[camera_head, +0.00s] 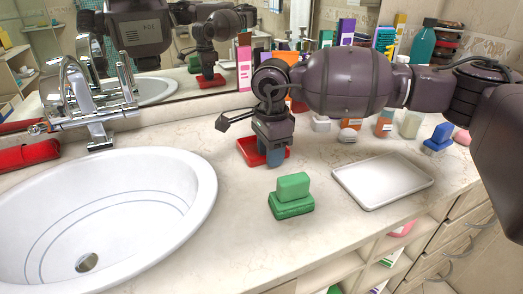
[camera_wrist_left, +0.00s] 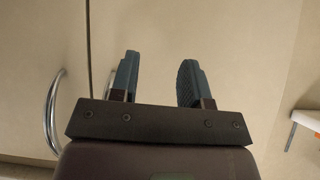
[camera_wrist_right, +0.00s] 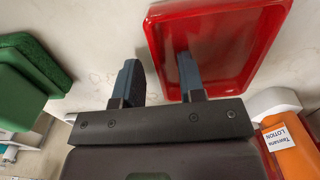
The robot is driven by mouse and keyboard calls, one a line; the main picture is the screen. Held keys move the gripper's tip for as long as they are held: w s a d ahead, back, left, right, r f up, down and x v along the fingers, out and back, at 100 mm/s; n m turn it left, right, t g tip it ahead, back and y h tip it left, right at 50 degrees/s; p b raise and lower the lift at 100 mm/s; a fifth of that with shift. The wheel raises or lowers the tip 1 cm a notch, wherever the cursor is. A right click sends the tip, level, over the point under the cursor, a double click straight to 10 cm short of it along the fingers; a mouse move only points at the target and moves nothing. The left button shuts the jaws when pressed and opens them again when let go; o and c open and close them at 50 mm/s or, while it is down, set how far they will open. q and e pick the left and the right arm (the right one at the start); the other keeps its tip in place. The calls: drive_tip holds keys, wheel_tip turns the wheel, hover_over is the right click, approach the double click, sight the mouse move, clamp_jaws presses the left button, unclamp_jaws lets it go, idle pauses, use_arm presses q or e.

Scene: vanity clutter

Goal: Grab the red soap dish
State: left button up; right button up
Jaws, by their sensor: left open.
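The red soap dish (camera_head: 248,150) is a shallow rectangular tray on the counter, right of the sink. It fills the upper right of the right wrist view (camera_wrist_right: 245,50). My right gripper (camera_head: 276,160) points down at the dish and partly hides it in the head view. In the right wrist view its fingers (camera_wrist_right: 160,80) are apart, one over the dish's inside and one outside its near left rim. Contact with the rim cannot be told. My left gripper (camera_wrist_left: 156,78) is open and empty in front of a cabinet front, outside the head view.
A white tray (camera_head: 383,182) lies to the right, the sink (camera_head: 110,215) to the left. Bottles and boxes, including an orange lotion container (camera_wrist_right: 290,145), line the back.

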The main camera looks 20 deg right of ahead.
clamp_jaws()
drive_tip(key=shift+r, duration=0.15)
